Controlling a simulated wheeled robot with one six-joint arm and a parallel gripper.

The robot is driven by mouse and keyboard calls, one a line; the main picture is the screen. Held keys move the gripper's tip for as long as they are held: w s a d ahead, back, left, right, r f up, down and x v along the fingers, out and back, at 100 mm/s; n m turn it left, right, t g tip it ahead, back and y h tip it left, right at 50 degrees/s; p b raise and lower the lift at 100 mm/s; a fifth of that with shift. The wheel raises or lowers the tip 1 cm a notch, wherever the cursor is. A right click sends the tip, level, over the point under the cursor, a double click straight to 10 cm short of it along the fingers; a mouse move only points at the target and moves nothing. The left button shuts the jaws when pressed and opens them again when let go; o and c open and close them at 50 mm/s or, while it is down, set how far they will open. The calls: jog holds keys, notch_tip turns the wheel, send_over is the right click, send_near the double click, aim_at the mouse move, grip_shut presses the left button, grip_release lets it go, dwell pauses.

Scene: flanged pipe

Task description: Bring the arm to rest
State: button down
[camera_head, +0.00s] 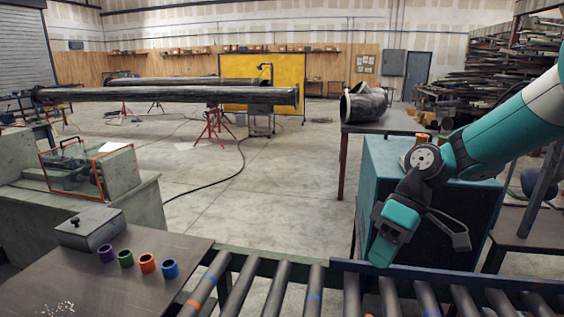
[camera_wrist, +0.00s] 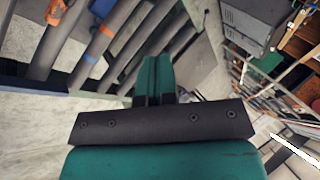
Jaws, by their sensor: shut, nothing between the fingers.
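My arm (camera_head: 510,125) comes in from the right in teal and white and bends down at a dark joint. My gripper (camera_head: 382,254) hangs from it, pointing down, in front of the blue cabinet and just beyond the roller conveyor. In the wrist view the two teal fingers of my gripper (camera_wrist: 155,70) lie together with no object between them. From these views I cannot tell how high the fingertips are above the conveyor rail.
The roller conveyor (camera_head: 315,291) crosses the front. A blue cabinet (camera_head: 384,170) stands close behind my gripper. A dark table (camera_head: 130,285) at left holds a grey box (camera_head: 90,228) and several coloured rings. A long pipe (camera_head: 165,94) lies on red stands. Middle floor is open.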

jog(key=s+a+r+m+t+b, duration=0.1)
jog(key=s+t+b, duration=0.1)
jog(key=s, duration=0.8)
jog(key=s+a+m+t+h+b, duration=0.1)
jog(key=s+a+t+b, duration=0.1)
jog(key=s, duration=0.8)
jog(key=shift+r+m+h, duration=0.3)
jog(key=shift+r+m, duration=0.05)
jog(key=shift+m, duration=0.05)
